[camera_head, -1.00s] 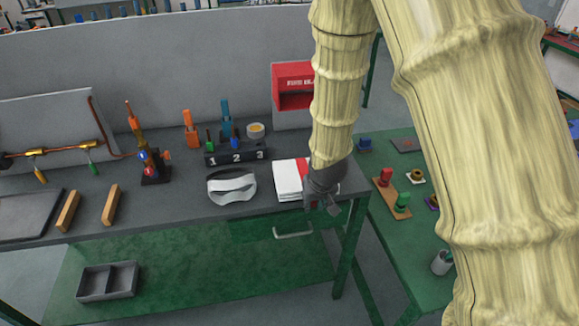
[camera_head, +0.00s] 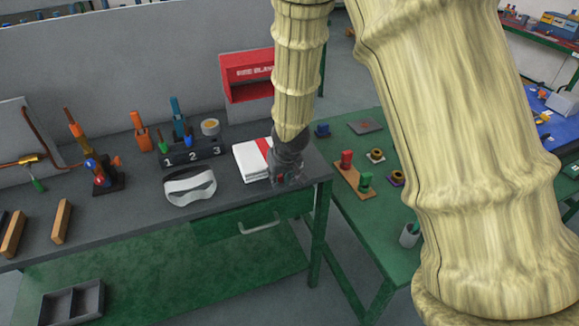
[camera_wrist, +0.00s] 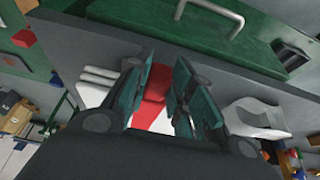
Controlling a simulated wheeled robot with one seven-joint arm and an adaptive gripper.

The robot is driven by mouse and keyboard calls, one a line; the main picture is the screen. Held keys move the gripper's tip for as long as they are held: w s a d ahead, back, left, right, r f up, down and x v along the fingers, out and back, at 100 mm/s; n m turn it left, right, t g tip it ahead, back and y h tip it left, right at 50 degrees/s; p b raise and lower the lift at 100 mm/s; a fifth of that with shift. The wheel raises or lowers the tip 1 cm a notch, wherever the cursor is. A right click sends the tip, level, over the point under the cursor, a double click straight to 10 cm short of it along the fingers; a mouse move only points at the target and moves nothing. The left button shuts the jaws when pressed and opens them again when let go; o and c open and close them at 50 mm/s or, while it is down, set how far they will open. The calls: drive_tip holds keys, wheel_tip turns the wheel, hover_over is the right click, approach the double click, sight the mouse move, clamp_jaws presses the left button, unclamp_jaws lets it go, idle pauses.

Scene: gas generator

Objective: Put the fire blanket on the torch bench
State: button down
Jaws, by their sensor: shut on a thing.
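The fire blanket (camera_head: 249,161) is a folded white pad with a red stripe, at the right end of the dark grey bench top (camera_head: 232,200). My gripper (camera_head: 284,168) is at its right side, shut on it. In the wrist view, the fingers (camera_wrist: 160,80) stand either side of the red strap, with white folds of the blanket (camera_wrist: 98,77) beyond. I cannot tell whether the blanket rests on the top or is slightly above it. My gripper hides the blanket's right edge.
White goggles (camera_head: 189,187) lie left of the blanket, before a numbered black block (camera_head: 194,151). A red fire blanket box (camera_head: 248,75) stands behind. A green table (camera_head: 365,225) with small parts is to the right. Bare bench top lies around the torch stand.

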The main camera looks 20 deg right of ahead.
drive_tip(key=w+d, duration=0.1)
drive_tip(key=w, duration=0.1)
drive_tip(key=w+d+p, duration=0.1)
drive_tip(key=d, duration=0.1)
drive_tip(key=w+d+p, duration=0.1)
drive_tip(key=w+d, duration=0.1)
drive_tip(key=shift+w+d+f, duration=0.1)
drive_tip(key=shift+w+f, duration=0.15)
drive_tip(key=shift+w, duration=0.05)
drive_tip(key=shift+w+f+p, duration=0.1)
drive_tip(key=shift+f+p, duration=0.45)
drive_tip(key=shift+f, duration=1.4)
drive_tip(key=c, duration=1.3)
unclamp_jaws()
drive_tip(key=shift+o, duration=0.2)
drive_tip(key=shift+r, duration=0.2)
